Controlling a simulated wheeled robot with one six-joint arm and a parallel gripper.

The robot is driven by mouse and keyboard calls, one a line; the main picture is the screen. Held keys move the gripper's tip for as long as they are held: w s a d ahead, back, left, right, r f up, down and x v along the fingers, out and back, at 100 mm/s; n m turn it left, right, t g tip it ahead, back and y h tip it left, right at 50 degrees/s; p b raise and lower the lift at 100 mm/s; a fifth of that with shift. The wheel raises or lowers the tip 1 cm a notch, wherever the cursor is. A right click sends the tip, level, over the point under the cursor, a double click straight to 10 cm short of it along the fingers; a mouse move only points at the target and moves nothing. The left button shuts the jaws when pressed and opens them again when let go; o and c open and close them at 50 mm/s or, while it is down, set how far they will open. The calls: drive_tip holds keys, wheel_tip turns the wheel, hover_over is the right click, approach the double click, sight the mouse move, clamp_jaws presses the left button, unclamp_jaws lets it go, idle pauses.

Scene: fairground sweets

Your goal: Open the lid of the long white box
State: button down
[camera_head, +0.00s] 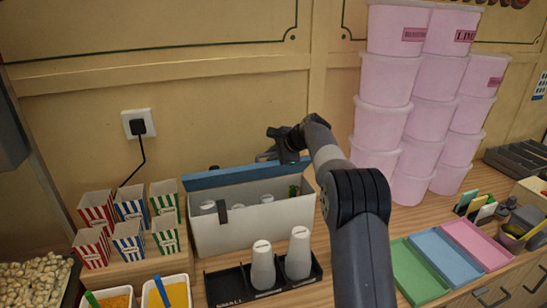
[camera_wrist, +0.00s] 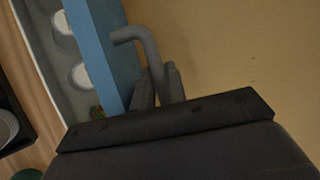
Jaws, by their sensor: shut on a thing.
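The long white box (camera_head: 250,225) stands on the wooden counter. Its blue lid (camera_head: 225,176) is raised at the back, so the inside shows, with white cups in it. In the wrist view the blue lid (camera_wrist: 92,50) runs along the left, with the box's open inside beyond it. My gripper (camera_head: 272,153) is behind the lid's upper edge, right of its middle. In the wrist view its fingers (camera_wrist: 158,84) are closed around a grey bent handle (camera_wrist: 140,42) beside the lid.
A black holder (camera_head: 235,290) with white cups stands in front of the box. Striped cartons (camera_head: 130,205) are on the left. Tall stacks of pink tubs (camera_head: 385,110) stand close to the right of my arm. The wall (camera_head: 220,110) is close behind.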

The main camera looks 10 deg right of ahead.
drive_tip(key=shift+w+a+r+g, duration=0.1)
drive_tip(key=shift+w+r+g, duration=0.05)
drive_tip(key=shift+w+g, duration=0.2)
drive_tip(key=shift+w, duration=0.1)
idle(0.5)
drive_tip(key=c, duration=1.7)
unclamp_jaws()
drive_tip(key=shift+c, duration=0.2)
drive_tip(key=b+v, duration=0.2)
drive_tip(key=v, duration=0.8)
drive_tip(key=shift+r, duration=0.35)
